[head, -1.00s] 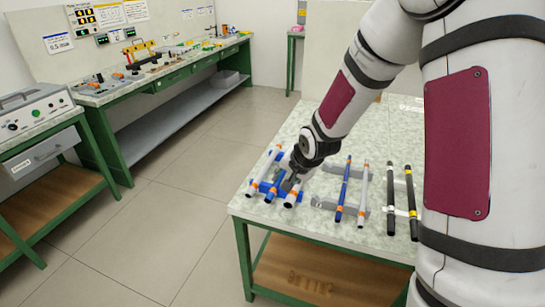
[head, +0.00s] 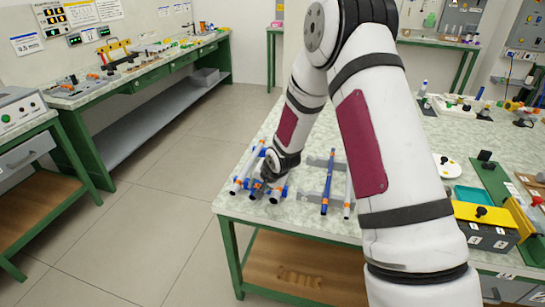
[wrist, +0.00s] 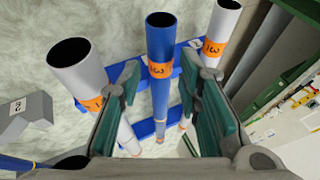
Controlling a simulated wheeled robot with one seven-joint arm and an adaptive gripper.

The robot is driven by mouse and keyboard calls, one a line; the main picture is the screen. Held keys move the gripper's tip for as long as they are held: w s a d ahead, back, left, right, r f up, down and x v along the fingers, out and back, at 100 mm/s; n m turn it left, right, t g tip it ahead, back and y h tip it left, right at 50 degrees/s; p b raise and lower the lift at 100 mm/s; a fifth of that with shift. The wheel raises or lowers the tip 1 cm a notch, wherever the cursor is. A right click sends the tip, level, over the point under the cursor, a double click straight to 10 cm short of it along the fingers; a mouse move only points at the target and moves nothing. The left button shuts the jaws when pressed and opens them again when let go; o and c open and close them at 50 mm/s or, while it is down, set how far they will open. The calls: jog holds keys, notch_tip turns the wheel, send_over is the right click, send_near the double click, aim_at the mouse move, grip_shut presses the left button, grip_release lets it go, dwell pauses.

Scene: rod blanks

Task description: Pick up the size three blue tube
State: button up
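A blue tube (wrist: 160,45) with an orange label reading 3 lies in a blue rack (wrist: 187,92), between two white tubes (wrist: 80,72) (wrist: 219,28) with orange labels. My gripper (wrist: 166,85) is open, with one green-padded finger on each side of the blue tube. A gap shows between the pads and the tube. In the head view my gripper (head: 268,176) is low over the blue rack (head: 282,191) at the table's near left corner and hides much of the tubes.
To the right, a grey rack (head: 313,194) holds another blue tube (head: 328,180) and a white tube (head: 348,192). My arm hides the table beyond them. Farther right are a white plate (head: 440,170), a teal tray (head: 472,195) and a black-and-yellow box (head: 485,232).

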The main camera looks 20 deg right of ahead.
jog(key=shift+x, duration=0.95)
jog(key=c, duration=0.6)
jog(key=shift+r, duration=0.1)
